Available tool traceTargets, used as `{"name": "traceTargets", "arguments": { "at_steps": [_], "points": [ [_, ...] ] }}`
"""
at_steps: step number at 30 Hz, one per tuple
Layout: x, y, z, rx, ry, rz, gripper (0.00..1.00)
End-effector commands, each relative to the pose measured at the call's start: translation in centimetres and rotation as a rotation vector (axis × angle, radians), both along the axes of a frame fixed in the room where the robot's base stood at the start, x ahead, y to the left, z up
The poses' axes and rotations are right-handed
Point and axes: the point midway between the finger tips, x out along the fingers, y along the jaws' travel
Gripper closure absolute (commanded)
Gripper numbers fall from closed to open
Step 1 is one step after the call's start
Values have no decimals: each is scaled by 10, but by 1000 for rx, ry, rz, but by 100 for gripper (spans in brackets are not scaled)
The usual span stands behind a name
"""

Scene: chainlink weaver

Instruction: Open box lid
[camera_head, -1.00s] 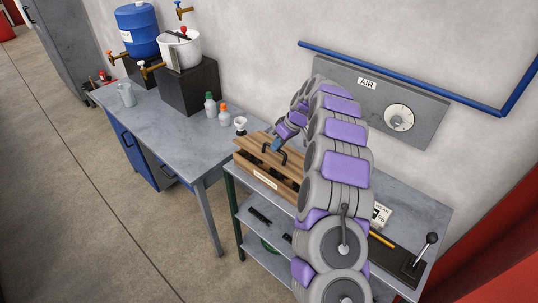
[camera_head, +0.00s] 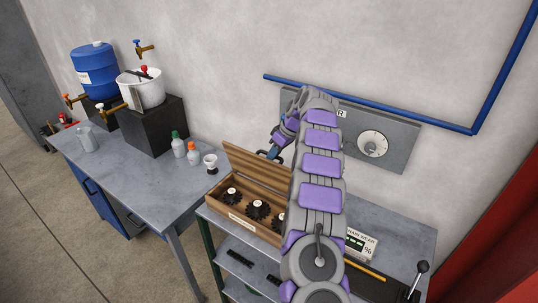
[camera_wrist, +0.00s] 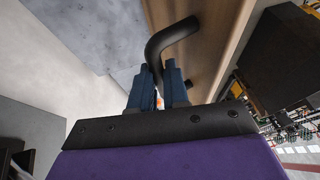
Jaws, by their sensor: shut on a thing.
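The wooden box (camera_head: 240,222) stands on the small shelf table, with its lid (camera_head: 262,172) raised and tilted up at the back. Several dark toothed parts with pale centres (camera_head: 258,210) show inside it. My gripper (camera_head: 276,152) is at the top of the lid, partly hidden by my arm. In the wrist view its blue fingers (camera_wrist: 159,92) are shut on the black bent handle (camera_wrist: 168,38), which is fixed to the wooden lid (camera_wrist: 205,40). The right end of the box is hidden behind my arm.
A workbench (camera_head: 125,170) on the left holds a blue barrel (camera_head: 95,70), a white bucket (camera_head: 141,90) on a black block, and small bottles (camera_head: 179,146). A lever (camera_head: 418,278) stands right. A wall panel with a dial (camera_head: 373,144) and a blue pipe (camera_head: 370,104) are behind.

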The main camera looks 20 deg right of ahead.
Motion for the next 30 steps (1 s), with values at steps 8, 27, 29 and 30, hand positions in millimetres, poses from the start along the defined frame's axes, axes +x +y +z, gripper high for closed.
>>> {"name": "traceTargets", "arguments": {
  "at_steps": [8, 27, 29, 30],
  "points": [
    [5, -13, -17, -3, 29, 1, 100],
    [7, -14, -24, 4, 42, 7, 100],
    [7, -13, -25, 4, 43, 8, 100],
    [7, -13, -25, 4, 43, 8, 84]
  ]
}}
